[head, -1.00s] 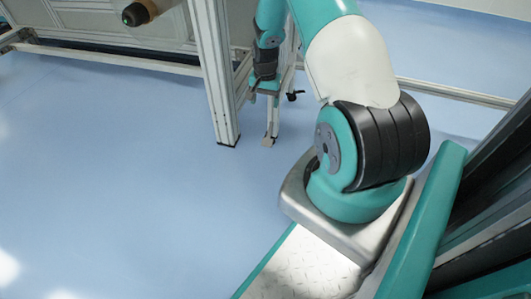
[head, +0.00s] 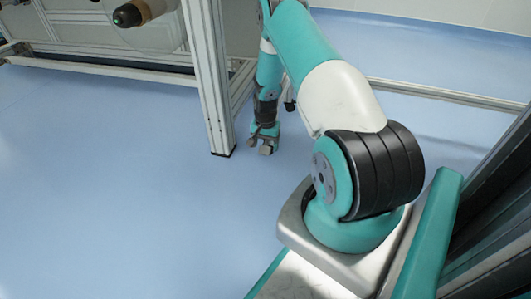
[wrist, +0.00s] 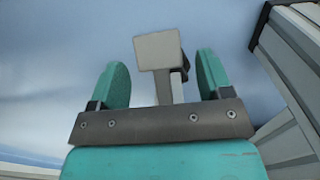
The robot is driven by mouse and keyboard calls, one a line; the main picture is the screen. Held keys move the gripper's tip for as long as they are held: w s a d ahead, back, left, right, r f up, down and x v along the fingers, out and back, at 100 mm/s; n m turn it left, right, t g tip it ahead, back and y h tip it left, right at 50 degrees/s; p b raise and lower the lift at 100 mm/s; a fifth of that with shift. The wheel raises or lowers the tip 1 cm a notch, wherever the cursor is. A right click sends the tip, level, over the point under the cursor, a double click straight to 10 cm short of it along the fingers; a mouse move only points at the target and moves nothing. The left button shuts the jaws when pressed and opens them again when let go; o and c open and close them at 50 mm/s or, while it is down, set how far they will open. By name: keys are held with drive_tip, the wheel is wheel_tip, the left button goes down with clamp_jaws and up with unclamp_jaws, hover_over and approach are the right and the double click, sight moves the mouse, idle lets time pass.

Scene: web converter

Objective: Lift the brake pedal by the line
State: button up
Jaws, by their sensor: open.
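The brake pedal (wrist: 158,50) is a light grey square plate on a narrow stem. In the wrist view it stands between the two teal fingers of my gripper (wrist: 162,60), with a clear gap on each side. The fingers are open and hold nothing. In the head view my gripper (head: 265,134) points down near the floor, right of the frame post, and the pedal plate (head: 266,150) shows small at its fingertips. Most of the pedal's stem is hidden there by my gripper.
An aluminium frame post (head: 209,85) stands close to the left of my gripper; it also shows at the right of the wrist view (wrist: 285,75). A roller end (head: 130,14) sits upper left. A low rail (head: 440,95) runs at right. The blue floor in front is clear.

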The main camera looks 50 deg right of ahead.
drive_tip(key=shift+f, duration=0.85)
drive_tip(key=c, duration=1.2)
drive_tip(key=shift+r, duration=0.3)
drive_tip(key=shift+c, duration=0.4)
drive_tip(key=shift+s+a+r+g+y+p, duration=0.1)
drive_tip(key=shift+a+r+g+y+p, duration=0.15)
drive_tip(key=shift+y+p, duration=0.35)
drive_tip(key=shift+f, duration=0.1)
drive_tip(key=o, duration=1.3)
